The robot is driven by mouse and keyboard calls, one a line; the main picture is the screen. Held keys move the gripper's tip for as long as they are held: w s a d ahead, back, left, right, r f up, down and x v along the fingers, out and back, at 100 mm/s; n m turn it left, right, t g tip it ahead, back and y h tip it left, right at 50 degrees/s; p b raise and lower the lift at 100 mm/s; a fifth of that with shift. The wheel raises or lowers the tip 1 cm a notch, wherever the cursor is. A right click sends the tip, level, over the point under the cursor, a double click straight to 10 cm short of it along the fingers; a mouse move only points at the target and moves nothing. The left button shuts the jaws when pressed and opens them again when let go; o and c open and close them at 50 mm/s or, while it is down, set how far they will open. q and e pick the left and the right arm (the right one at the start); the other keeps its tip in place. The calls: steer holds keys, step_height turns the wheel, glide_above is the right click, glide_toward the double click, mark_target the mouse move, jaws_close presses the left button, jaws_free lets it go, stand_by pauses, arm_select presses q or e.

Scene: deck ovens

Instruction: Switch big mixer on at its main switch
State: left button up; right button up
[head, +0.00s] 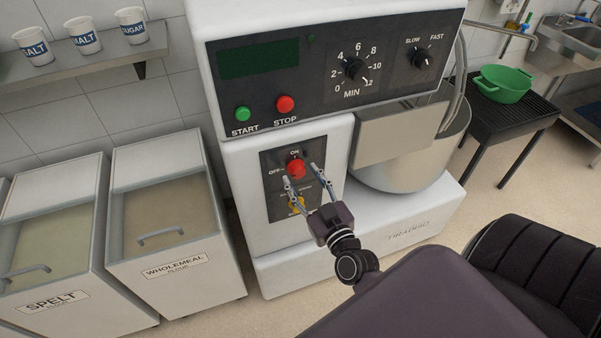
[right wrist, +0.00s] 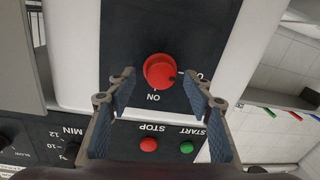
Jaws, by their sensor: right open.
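The big mixer (head: 345,200) stands in the middle of the head view. Its main switch (head: 297,169) is a red knob on a dark plate, with ON above it and OFF to its left. In the right wrist view the main switch (right wrist: 158,69) appears upside down, with a small dark mark on the side towards the partly hidden OFF label. My right gripper (head: 300,174) is open, its fingertips on either side of the knob. In the wrist view this gripper (right wrist: 157,80) holds nothing, and contact with the knob cannot be told. My left gripper is out of view.
Above the switch, the control panel carries a green START button (head: 243,114), a red STOP button (head: 285,104), a timer dial (head: 354,69) and a speed dial (head: 420,58). The steel bowl (head: 405,165) is right of the switch. Flour bins (head: 170,235) stand left.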

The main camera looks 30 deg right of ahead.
steer(key=shift+w+d, duration=0.15)
steer(key=shift+w, duration=0.7)
steer(key=shift+c, duration=0.2)
steer(key=c, duration=1.1)
